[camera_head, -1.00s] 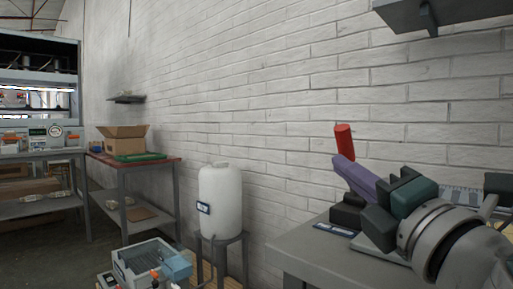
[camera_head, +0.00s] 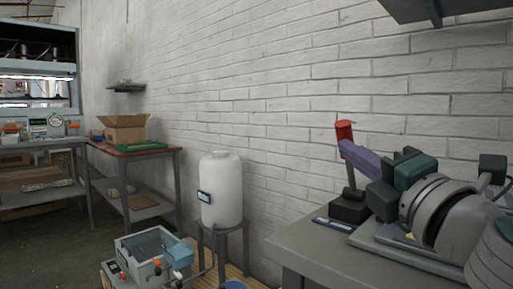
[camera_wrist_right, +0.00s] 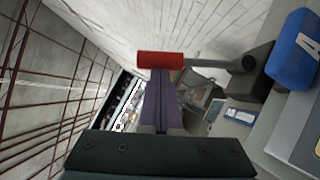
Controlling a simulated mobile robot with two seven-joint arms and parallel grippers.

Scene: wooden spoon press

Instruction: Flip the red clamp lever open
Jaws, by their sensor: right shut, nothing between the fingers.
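The red clamp lever (camera_head: 344,130) stands roughly upright above a small black clamp base (camera_head: 350,208) on the grey table, with a dark shaft showing below the fingers. In the right wrist view, its red grip (camera_wrist_right: 158,60) lies crosswise at the fingertips, and a grey rod runs right from it to a dark knob. My right gripper (camera_head: 343,146) has purple fingers, shut and empty, with the tips against or just beside the red grip; I cannot tell whether they touch. The fingers hide part of the lever. My left gripper is not in view.
The grey table (camera_head: 300,244) has a small labelled plate (camera_head: 334,224) near the clamp. A blue block marked A (camera_wrist_right: 294,48) is at the right of the wrist view. A brick wall rises behind. A white tank (camera_head: 220,188) stands left of the table.

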